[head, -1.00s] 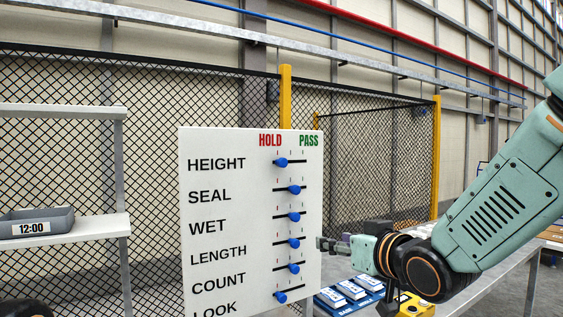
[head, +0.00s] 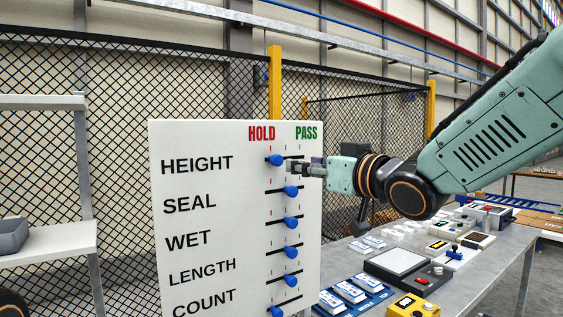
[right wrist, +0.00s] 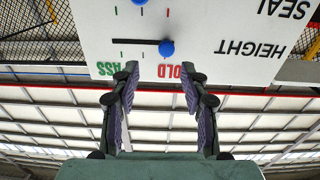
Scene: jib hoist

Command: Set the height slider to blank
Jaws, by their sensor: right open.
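The white board (head: 200,140) carries labelled rows with blue knobs on dark slots, between red HOLD and green PASS. The height slider's blue knob (head: 275,160) sits at the HOLD end of its slot; it also shows in the right wrist view (right wrist: 166,48), where the board appears upside down. My right gripper (head: 300,167) is beside the height row, just right of the knob. In the right wrist view its open fingers (right wrist: 159,72) are empty, with the knob beyond the gap between their tips. No contact shows. My left gripper is not in view.
The seal knob (head: 291,191) is close below the right gripper, near mid-slot. Further knobs line up below it. A grey table (head: 465,280) with devices and blue-white boxes stands right of the board. A shelf (head: 50,238) with a grey bin (head: 12,235) is at left.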

